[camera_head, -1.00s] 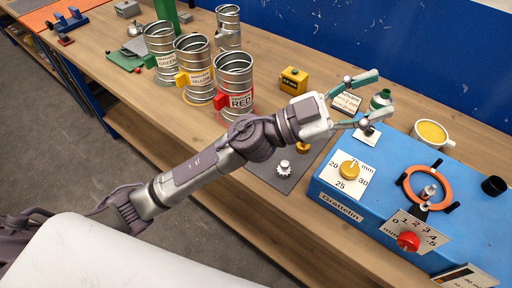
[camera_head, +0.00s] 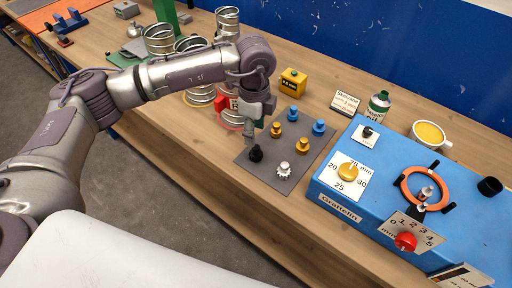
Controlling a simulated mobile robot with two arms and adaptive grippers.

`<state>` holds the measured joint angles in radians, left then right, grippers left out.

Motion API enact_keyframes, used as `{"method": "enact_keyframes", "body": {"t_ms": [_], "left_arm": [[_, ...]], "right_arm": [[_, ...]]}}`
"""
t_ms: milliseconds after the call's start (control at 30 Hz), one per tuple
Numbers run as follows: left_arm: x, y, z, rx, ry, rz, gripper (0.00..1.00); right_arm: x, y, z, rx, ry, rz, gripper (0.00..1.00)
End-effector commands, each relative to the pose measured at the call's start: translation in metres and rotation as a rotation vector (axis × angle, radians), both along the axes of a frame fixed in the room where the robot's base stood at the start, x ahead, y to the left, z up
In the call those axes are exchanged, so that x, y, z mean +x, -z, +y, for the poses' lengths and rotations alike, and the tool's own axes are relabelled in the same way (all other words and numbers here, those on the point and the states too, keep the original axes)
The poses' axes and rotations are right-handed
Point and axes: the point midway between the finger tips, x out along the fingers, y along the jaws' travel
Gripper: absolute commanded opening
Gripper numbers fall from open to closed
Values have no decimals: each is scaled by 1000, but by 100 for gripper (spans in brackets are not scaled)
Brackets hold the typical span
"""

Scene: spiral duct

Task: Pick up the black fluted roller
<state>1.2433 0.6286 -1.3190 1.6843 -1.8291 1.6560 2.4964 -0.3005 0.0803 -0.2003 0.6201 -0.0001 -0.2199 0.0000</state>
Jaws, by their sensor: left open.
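The black fluted roller (camera_head: 256,154) stands near the left edge of a grey mat (camera_head: 263,177) on the wooden bench. My left gripper (camera_head: 250,139) points down just above and behind it, with its fingers close to the roller's top. The gripper is open and empty. Whether a finger touches the roller I cannot tell. My right gripper is not in view.
On the mat stand a white toothed roller (camera_head: 284,171), gold rollers (camera_head: 302,146) and blue rollers (camera_head: 319,127). A blue machine (camera_head: 340,206) stands to the right. Metal ducts, partly behind my arm, and a yellow block (camera_head: 293,82) stand behind.

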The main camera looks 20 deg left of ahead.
Motion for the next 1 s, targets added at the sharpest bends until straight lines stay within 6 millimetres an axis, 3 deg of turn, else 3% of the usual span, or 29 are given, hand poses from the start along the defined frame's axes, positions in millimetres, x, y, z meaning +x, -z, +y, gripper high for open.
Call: {"method": "enact_keyframes", "body": {"t_ms": [100, 400, 533, 700, 967, 1000], "left_arm": [[-1, 19, 0, -1, 1, 4, 53], [1, 43, -1, -3, 3, 3, 53], [3, 62, 0, -2, 2, 4, 53], [4, 84, -1, -3, 3, 1, 53], [4, 88, 0, -3, 4, 0, 53], [4, 88, 0, -3, 4, 0, 48]], "right_arm": [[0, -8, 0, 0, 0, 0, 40], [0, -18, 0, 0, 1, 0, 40], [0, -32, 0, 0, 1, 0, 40], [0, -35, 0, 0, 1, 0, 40], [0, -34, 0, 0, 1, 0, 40], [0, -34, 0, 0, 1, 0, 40]]}}
